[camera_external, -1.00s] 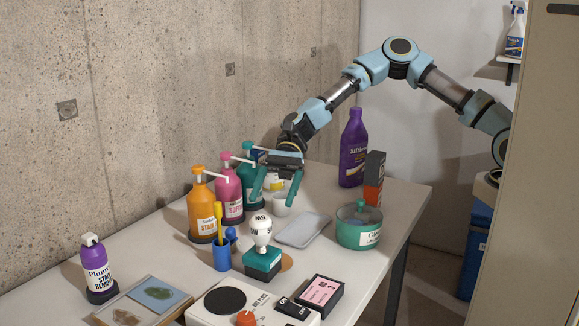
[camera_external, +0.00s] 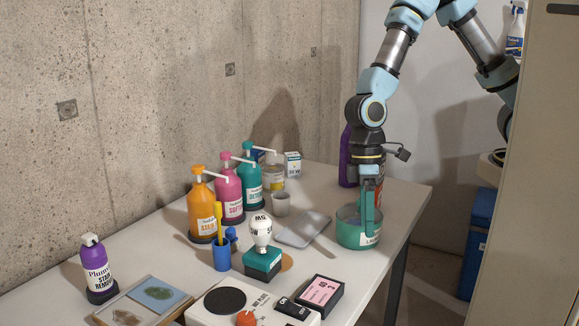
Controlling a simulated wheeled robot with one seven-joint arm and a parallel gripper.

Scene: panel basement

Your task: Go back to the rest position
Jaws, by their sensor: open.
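My gripper (camera_external: 369,222) points straight down at the right end of the table, in front of or over the teal pot (camera_external: 350,238). From this side I see one teal finger edge-on, so the gap between the fingers is hidden. The gripper is open, and I see nothing held in it. I cannot tell whether the finger touches the pot. My wrist hides most of the purple bottle (camera_external: 345,172) and of the dark and red box (camera_external: 378,196) behind it.
Orange (camera_external: 202,210), pink (camera_external: 229,190) and teal (camera_external: 249,185) pump bottles stand along the wall. A small white cup (camera_external: 281,204), a grey tray (camera_external: 303,230) and a bulb on a teal block (camera_external: 263,262) stand mid-table. A hot plate (camera_external: 208,318) is in front. Space above the table's left is free.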

